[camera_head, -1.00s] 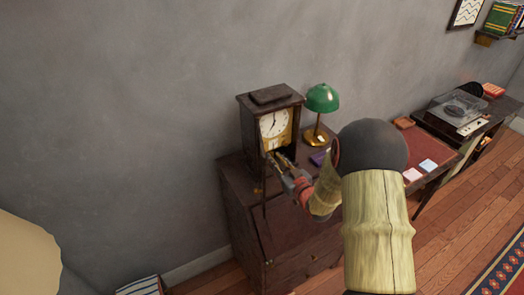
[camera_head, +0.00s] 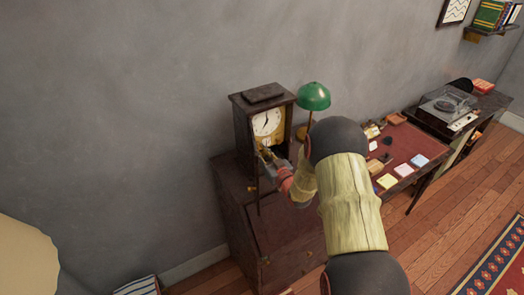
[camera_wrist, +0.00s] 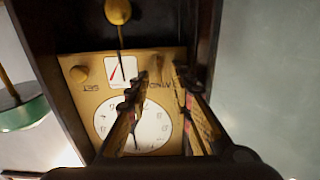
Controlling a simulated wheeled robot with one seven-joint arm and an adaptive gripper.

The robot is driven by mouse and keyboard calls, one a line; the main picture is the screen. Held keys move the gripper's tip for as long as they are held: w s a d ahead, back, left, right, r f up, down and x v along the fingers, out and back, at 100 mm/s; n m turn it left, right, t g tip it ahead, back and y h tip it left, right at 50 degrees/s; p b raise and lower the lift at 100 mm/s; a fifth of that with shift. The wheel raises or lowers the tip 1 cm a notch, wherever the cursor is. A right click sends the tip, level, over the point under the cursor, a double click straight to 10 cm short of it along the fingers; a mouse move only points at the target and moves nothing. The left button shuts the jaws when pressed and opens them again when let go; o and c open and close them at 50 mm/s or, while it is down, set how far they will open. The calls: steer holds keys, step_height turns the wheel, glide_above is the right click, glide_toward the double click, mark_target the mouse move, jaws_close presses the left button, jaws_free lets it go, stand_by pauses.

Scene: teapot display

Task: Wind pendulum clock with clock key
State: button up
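The pendulum clock (camera_head: 243,128) stands upright on the dark wooden desk, with its front open. In the wrist view its brass front plate (camera_wrist: 95,98) appears upside down, with the white dial (camera_wrist: 151,129), a "SET" knob (camera_wrist: 78,73) and a "WIND" label. The round pendulum bob (camera_wrist: 118,11) shows at the top. My gripper (camera_wrist: 168,67) is at the clock's front, its fingers reaching toward the "WIND" area. The fingertips are apart, with plate visible between them. A small brass shape (camera_wrist: 146,63) is beside one fingertip; I cannot tell whether it is the clock key.
A green lamp (camera_head: 314,96) stands right of the clock. Farther right, a red-topped desk (camera_head: 405,147) holds papers and small items, and a record player (camera_head: 447,105) stands beyond. The wall is close behind the clock.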

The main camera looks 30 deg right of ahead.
jaws_close()
stand_by(0.6)
